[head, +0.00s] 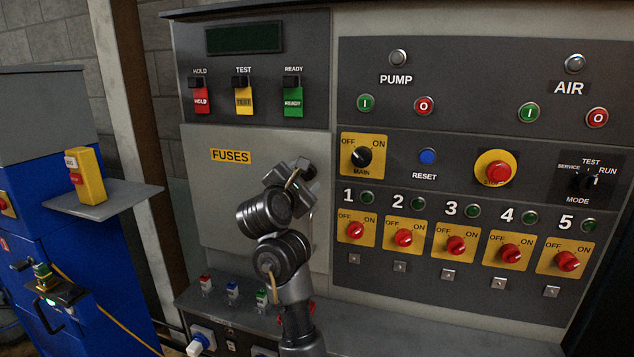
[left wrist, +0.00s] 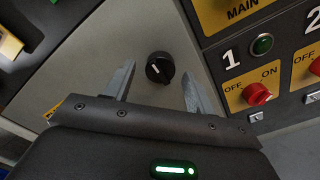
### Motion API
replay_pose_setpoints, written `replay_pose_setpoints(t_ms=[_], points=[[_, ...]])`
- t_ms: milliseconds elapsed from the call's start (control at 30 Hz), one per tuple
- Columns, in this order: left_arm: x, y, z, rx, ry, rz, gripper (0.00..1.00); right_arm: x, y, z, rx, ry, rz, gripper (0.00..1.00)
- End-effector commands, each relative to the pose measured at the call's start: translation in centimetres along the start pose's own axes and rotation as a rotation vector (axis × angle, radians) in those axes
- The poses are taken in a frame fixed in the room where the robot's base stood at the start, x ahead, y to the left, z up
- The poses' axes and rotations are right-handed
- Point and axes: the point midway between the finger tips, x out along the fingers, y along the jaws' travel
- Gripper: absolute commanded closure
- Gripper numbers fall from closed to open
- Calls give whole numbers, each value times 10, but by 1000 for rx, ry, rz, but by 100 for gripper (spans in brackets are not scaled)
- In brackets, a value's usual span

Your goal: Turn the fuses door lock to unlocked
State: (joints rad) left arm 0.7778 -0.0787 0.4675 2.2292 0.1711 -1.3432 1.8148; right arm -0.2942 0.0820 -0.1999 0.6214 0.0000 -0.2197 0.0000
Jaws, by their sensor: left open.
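The fuses door (head: 222,205) is a light grey panel with a yellow "FUSES" label (head: 231,156), and it appears closed. Its lock is a round black knob (left wrist: 160,68) with a white mark, seen in the left wrist view. In the head view the knob is hidden behind my left gripper. My left gripper (head: 303,170) is at the door's right edge. In the left wrist view its two fingers (left wrist: 157,88) are open, one on each side of the knob, with gaps between them and it. My right gripper is not in view.
To the right, a row of red switches (head: 456,245) and the black main switch (head: 362,157) sit close to the door. A blue cabinet (head: 60,170) with a grey side shelf (head: 115,200) stands at left.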

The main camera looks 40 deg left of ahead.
Motion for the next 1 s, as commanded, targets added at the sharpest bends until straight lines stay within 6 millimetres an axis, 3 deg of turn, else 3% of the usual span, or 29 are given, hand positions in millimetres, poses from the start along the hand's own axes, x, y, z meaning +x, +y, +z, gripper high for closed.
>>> replay_pose_setpoints(t_ms=[433, 767, 1000], points=[[7, -1, 2, 1, -4, -4, 45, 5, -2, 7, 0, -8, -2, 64], [6, 0, 1, 1, -2, -4, 88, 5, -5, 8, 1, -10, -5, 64], [6, 1, -1, 17, 0, -3, 89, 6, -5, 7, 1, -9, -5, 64]])
